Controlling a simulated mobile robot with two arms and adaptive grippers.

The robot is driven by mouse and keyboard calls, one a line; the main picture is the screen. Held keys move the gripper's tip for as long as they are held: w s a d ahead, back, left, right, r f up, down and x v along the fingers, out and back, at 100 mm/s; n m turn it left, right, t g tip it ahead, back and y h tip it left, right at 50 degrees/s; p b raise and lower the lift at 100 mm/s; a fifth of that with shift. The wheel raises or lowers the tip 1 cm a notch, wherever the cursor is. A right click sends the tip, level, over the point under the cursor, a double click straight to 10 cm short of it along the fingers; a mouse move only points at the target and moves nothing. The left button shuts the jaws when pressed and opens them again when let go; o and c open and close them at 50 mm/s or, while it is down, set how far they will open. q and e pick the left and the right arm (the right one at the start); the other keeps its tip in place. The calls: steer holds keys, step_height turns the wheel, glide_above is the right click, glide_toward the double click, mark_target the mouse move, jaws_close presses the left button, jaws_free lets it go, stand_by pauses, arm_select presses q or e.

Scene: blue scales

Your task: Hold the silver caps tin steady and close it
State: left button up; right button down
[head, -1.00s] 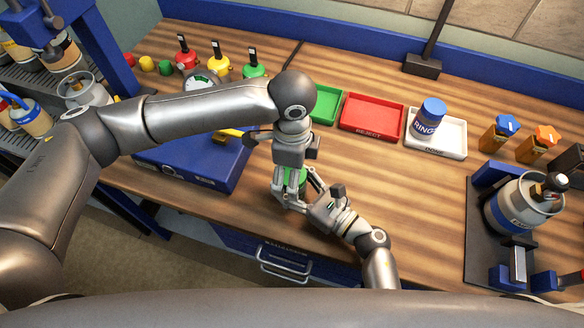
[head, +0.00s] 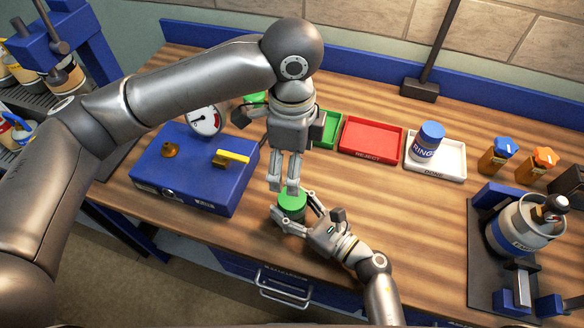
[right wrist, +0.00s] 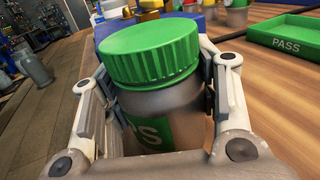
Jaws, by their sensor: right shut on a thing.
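The silver caps tin (right wrist: 168,108) stands near the table's front edge, with a ribbed green lid (right wrist: 150,48) sitting on its top. The lid also shows in the head view (head: 292,201). Part of a green label with "PS" shows on the tin's side. My right gripper (head: 294,215) is shut around the tin's body below the lid, one finger on each side in the right wrist view. My left gripper (head: 283,187) points down just above and behind the lid, its fingers close together. Whether they are fully shut or touch the lid is unclear.
A blue case (head: 190,178) with a yellow handle lies left of the tin. A green PASS tray (right wrist: 292,32), a red REJECT tray (head: 371,138) and a white tray (head: 450,168) holding a RINGS tin (head: 428,140) stand behind. A black-based stand (head: 480,255) is at right.

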steer(key=shift+c, duration=2.4)
jaws_free()
steer(key=v, duration=1.2)
